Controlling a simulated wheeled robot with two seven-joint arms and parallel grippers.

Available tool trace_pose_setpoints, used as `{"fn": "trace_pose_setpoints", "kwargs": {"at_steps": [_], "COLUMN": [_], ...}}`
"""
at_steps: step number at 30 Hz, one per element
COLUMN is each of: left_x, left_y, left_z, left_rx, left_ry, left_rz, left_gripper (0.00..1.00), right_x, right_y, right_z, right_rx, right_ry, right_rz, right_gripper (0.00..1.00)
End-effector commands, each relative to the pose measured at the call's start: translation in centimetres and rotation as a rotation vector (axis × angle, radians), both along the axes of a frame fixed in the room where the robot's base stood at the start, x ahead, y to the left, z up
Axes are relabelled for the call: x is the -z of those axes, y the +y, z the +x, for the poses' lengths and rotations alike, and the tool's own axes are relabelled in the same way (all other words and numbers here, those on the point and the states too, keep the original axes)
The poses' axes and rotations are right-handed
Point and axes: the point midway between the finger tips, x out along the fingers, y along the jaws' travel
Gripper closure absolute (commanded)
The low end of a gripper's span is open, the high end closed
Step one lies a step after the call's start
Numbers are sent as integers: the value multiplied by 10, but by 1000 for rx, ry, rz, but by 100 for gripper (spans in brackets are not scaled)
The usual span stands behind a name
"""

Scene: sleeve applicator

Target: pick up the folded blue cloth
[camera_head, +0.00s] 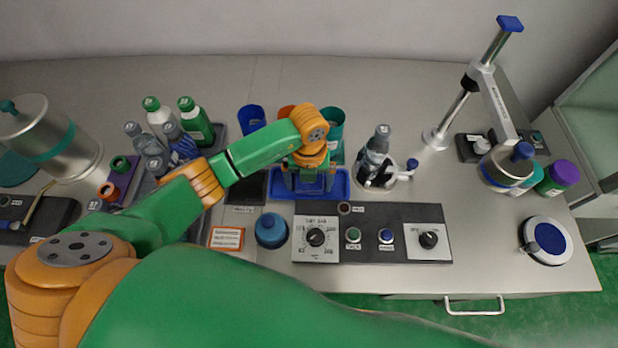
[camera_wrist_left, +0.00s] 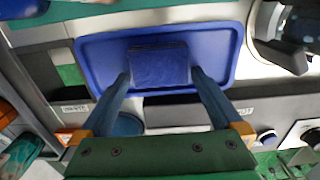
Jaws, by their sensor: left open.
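The folded blue cloth (camera_wrist_left: 158,62) is a small dark blue rectangle lying in the blue tray (camera_wrist_left: 222,42) in the wrist view. The same tray shows in the head view (camera_head: 342,186), where my gripper mostly hides the cloth. My left gripper (camera_head: 309,186) is over the tray, pointing down. In the wrist view my left gripper (camera_wrist_left: 160,76) is open, with one finger at each side of the cloth's near part. I cannot tell whether the fingers touch the cloth. My right gripper is not in view.
A control panel (camera_head: 374,250) with knobs lies in front of the tray. A blue cup (camera_head: 252,118) and a teal cup (camera_head: 334,122) stand behind it. A grey bottle (camera_head: 376,145) stands in a holder to the right. Several bottles crowd the left, near my arm.

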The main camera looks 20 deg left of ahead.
Motion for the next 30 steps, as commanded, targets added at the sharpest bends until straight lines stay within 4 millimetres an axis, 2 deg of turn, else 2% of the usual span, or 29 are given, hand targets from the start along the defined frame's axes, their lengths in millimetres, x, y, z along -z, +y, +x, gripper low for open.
{"fn": "trace_pose_setpoints", "kwargs": {"at_steps": [5,8,12,13,20,23,26,30], "left_x": [1,1,1,1,0,-6,-23,-61], "left_y": [0,0,0,0,0,0,0,-5], "left_z": [0,0,0,0,0,1,2,-25], "left_rx": [0,0,0,0,0,-1,0,7], "left_ry": [-1,-1,0,0,-1,-3,-8,-7], "left_rz": [0,0,0,0,0,0,-1,-2], "left_gripper": [0,22,59,66,66,66,66,66], "right_x": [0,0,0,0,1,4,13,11], "right_y": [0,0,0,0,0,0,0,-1], "right_z": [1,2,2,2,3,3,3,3], "right_rx": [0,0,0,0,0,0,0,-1], "right_ry": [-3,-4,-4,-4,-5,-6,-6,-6], "right_rz": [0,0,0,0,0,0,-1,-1], "right_gripper": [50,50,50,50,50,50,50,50]}}
